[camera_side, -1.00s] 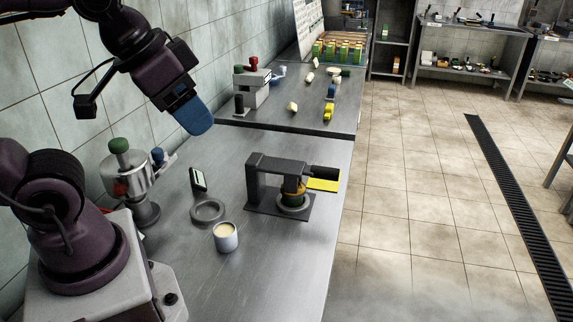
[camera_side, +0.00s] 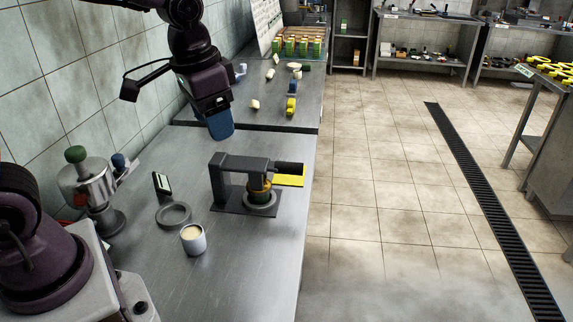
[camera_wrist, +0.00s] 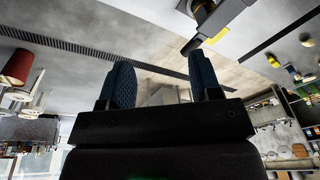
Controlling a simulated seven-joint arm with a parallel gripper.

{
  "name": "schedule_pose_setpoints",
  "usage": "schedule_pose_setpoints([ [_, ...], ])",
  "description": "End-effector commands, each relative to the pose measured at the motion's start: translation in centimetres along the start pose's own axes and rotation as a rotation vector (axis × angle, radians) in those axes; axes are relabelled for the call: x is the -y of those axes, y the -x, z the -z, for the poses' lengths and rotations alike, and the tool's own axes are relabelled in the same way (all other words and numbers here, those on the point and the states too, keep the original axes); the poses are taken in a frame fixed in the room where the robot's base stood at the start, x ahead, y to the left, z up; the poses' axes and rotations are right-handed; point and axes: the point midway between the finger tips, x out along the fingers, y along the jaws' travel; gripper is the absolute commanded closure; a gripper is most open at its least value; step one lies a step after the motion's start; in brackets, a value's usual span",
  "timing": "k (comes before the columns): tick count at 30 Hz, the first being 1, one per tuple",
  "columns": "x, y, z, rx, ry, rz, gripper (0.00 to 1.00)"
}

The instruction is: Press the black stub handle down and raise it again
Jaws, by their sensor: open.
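The black stub handle (camera_side: 289,168) sticks out to the right from the dark press (camera_side: 237,160) on the steel bench, level, above a yellow plate (camera_side: 290,181). My gripper (camera_side: 221,128) with blue fingers hangs above the bench, behind the press and apart from the handle. In the wrist view my gripper (camera_wrist: 163,80) is open, with nothing between its fingers. The press (camera_wrist: 230,18) shows there at the top, beyond the right finger, with the yellow plate (camera_wrist: 218,37).
A grey ring (camera_side: 174,215), a white cup (camera_side: 193,239) and a small dark upright panel (camera_side: 161,184) stand left of the press. A metal device with a green knob (camera_side: 76,154) is at the far left. Loose yellow pieces (camera_side: 291,107) lie on the back bench.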

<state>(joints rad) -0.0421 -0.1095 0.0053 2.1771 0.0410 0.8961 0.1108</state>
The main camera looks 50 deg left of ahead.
Motion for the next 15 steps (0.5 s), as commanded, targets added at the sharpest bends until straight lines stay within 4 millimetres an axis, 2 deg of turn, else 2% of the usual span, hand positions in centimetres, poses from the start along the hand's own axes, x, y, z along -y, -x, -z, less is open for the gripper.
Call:
schedule_pose_setpoints([
  [3, 1.2, -3.1, 3.7, 0.062, -0.092, 0.008, 0.42],
  [9, 3.2, -8.9, 9.4, 0.124, -0.302, 0.020, 0.42],
  [12, 4.0, -11.2, 11.8, 0.131, -0.416, 0.030, 0.42],
  [15, 4.8, -12.1, 14.2, 0.111, -0.541, 0.050, 0.42],
])
